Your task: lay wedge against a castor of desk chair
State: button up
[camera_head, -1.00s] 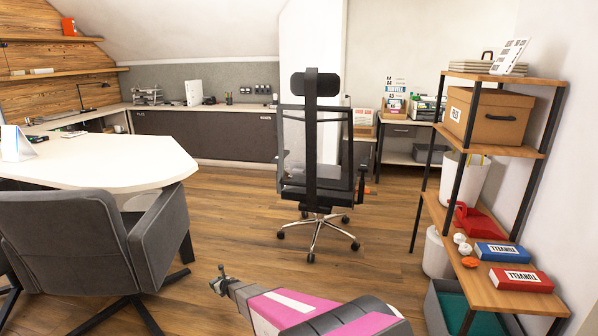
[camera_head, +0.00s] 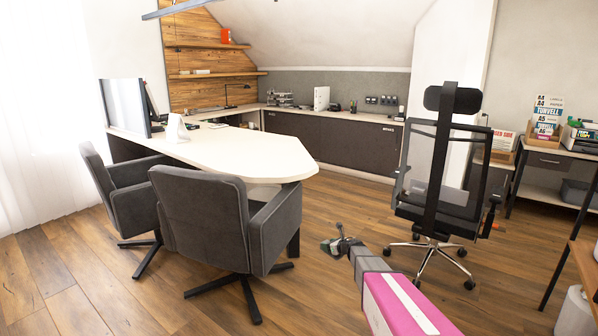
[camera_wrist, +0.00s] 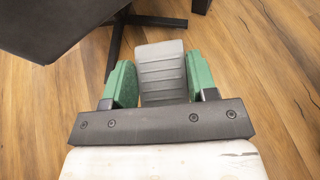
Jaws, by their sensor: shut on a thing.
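The grey ribbed wedge (camera_wrist: 161,72) is between the green fingers of my gripper (camera_wrist: 162,82) in the wrist view, and my gripper is shut on it. In the head view my gripper (camera_head: 340,240) is held out over the wood floor, between the grey armchair and the desk chair. The wedge is too small there to make out clearly. The black mesh desk chair (camera_head: 440,180) stands to the right of my gripper on a chrome star base. Its castors, such as the left one (camera_head: 388,250), rest on the floor, apart from my gripper.
Two grey armchairs (camera_head: 205,215) stand at the white desk (camera_head: 225,150) on the left. A dark armchair foot (camera_wrist: 150,20) shows ahead of the wedge in the wrist view. A shelf (camera_head: 585,265) is at the right edge.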

jog(key=s+d+r+n+g+y, duration=0.1)
jog(key=s+d+r, duration=0.1)
jog(key=s+r, duration=1.3)
jog(key=s+d+r+n+g+y, duration=0.1)
jog(key=s+d+r+n+y, duration=0.1)
jog(key=s+r, duration=1.2)
jog(key=shift+s+r+g, duration=0.35)
jog(key=shift+s+g, duration=0.05)
jog(key=shift+s, duration=0.5)
